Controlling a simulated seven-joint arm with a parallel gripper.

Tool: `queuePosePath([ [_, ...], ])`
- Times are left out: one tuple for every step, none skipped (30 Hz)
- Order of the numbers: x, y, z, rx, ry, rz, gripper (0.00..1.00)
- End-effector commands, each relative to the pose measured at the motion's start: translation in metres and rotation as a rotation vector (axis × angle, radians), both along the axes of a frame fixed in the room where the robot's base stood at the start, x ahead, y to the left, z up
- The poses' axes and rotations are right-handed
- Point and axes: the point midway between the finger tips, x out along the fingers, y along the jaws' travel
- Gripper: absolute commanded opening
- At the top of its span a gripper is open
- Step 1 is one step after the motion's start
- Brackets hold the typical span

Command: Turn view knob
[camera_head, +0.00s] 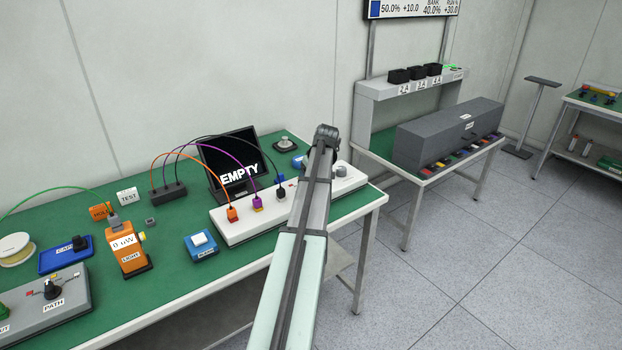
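A long white panel (258,224) lies on the green table with orange, purple and dark plugs in it. A grey round knob (341,170) sits near its right end; its label is too small to read, so I cannot tell if it is the view knob. Behind the panel, a dark monitor (229,155) reads "EMPTY". My arm reaches up from the bottom over the panel and hides part of it. Its dark end, my gripper (326,134), is just left of and beyond the grey knob in the picture, apparently apart from it. Its fingers cannot be made out.
A grey box with a PATH knob (51,289), an orange LIGHT meter (128,246) and a blue button box (201,245) stand on the table's left and middle. A round grey piece (285,144) lies at the back. A second bench (380,146) stands right.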

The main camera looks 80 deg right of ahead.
Motion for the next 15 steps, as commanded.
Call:
queuePosePath([
  [0.001,-0.0011,-0.0038,0.001,0.0,0.0,0.7],
  [0.0013,-0.0015,-0.0053,0.001,0.0,0.0,0.7],
  [0.0018,-0.0018,-0.0068,0.001,0.001,0.0,0.7],
  [0.002,-0.002,-0.0077,0.001,0.001,0.0,0.7],
  [0.0022,-0.0022,-0.0083,0.001,0.001,0.0,0.7],
  [0.0024,-0.0024,-0.0089,0.001,0.001,0.0,0.7],
  [0.0024,-0.0024,-0.0091,0.001,0.001,0.0,0.7],
  [0.0025,-0.0025,-0.0093,0.001,0.001,0.0,0.7],
  [0.0025,-0.0025,-0.0093,0.001,0.001,0.0,0.7],
  [0.0025,-0.0025,-0.0093,0.0,0.0,0.0,0.7],
  [0.0024,-0.0025,-0.0092,0.0,0.0,0.0,0.7],
  [0.0024,-0.0025,-0.0092,0.0,0.0,0.0,0.7],
  [0.0024,-0.0025,-0.0092,0.0,0.0,0.0,0.7],
  [0.0024,-0.0025,-0.0091,0.0,0.0,0.0,0.7],
  [0.0024,-0.0024,-0.0091,0.0,0.0,0.0,0.66],
])
